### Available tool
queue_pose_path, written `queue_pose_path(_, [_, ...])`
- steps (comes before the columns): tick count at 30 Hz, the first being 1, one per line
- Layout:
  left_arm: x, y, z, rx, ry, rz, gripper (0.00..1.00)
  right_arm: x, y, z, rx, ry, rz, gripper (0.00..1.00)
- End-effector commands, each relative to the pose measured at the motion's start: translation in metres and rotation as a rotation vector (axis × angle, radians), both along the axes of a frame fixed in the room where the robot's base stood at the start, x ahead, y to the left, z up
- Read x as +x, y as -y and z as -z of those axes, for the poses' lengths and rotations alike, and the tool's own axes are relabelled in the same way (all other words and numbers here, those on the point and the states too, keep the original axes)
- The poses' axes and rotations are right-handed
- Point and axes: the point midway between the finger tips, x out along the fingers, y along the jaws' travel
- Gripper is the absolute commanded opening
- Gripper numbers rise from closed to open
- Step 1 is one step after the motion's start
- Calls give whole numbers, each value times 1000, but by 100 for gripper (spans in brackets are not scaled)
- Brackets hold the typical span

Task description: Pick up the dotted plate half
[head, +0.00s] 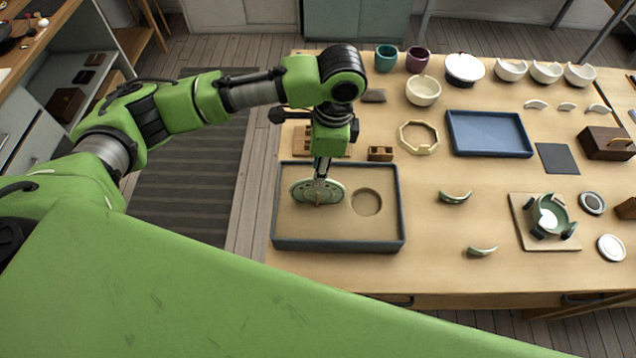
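A round pale-green plate (300,193) with dark markings sits in the left part of the sand-coloured tray (399,232). It looks like an oval split near the middle by the gripper and a thin orange strip. I cannot tell clearly which half carries the dots. My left gripper (320,181) points straight down, its narrow fingers at the middle of the plate and covering part of it. Whether the fingers are closed on an edge is too small to tell. My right gripper is not in view.
A round hollow (367,202) lies right of the plate. Behind are a small wooden block (380,153) and an octagonal ring (419,138). Curved green shards (455,197), a blue tray (489,134) and a clamped green cup (548,215) stand to the right. Bowls line the back.

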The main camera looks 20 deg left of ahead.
Motion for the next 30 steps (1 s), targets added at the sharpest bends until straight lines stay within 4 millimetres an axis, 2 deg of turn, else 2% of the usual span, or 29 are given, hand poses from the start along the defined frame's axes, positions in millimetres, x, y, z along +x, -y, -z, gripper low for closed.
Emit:
queue_pose_path(3, [-1, -2, 14, 3, -6, -3, 26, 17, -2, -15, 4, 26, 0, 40])
queue_pose_path(6, [-1, -3, 31, 3, -4, -1, 26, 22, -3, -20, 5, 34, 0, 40])
queue_pose_path(11, [-1, -4, 45, 2, -2, 0, 26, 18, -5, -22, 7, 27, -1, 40])
queue_pose_path(17, [0, -4, 47, 1, 0, 0, 26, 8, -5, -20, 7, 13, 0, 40])
queue_pose_path(18, [0, -4, 47, 1, 0, 0, 23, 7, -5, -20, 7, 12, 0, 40])
queue_pose_path(21, [-1, -4, 47, 1, 0, 0, 0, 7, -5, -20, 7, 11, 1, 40])
queue_pose_path(30, [0, -4, 46, 0, 0, 1, 0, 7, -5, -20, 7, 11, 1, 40])
